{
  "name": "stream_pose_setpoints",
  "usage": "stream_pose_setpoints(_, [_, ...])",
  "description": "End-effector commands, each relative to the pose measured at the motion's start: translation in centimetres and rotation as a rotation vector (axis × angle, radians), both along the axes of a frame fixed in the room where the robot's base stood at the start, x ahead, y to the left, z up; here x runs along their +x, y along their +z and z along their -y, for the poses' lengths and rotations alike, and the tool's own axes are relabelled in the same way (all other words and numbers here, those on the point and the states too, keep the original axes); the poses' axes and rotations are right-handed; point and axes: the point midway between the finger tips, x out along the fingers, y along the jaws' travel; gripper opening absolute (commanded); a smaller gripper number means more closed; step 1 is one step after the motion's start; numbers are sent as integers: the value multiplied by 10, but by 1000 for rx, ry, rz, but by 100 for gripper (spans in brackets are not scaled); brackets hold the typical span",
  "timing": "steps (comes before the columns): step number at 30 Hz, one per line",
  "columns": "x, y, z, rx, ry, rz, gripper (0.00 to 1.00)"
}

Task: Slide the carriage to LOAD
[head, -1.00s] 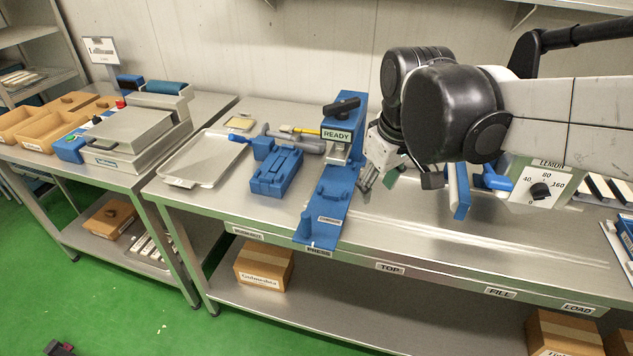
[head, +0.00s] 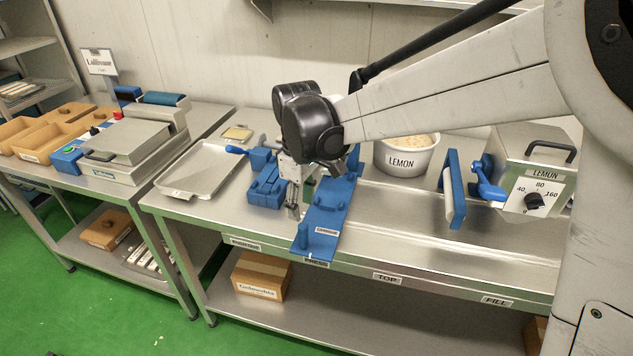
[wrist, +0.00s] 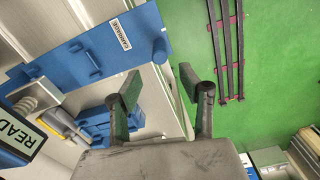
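The blue carriage (head: 325,218) is a flat plate with a white label and an upright peg (head: 302,236) at its front end. It stands at the PRESS label (head: 316,263) on the table's front edge. In the wrist view the labelled carriage (wrist: 95,52) lies at upper left, with its round peg (wrist: 159,50) just beyond my fingertips. My gripper (head: 294,208) is beside the carriage's left side in the head view. Its green-padded fingers (wrist: 160,82) are apart, with nothing between them. The LOAD label is not in view now.
The blue moulds (head: 267,187) are close on the gripper's left. A metal tray (head: 203,170) lies farther left. The table front by TOP (head: 388,279) is clear.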

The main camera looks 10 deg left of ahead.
Motion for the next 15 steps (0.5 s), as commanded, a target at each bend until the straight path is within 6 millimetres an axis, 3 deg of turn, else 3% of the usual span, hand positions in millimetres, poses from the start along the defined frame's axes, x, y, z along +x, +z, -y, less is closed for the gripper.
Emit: stream_pose_setpoints(15, [0, -91, 0, 1, -1, 1, 39])
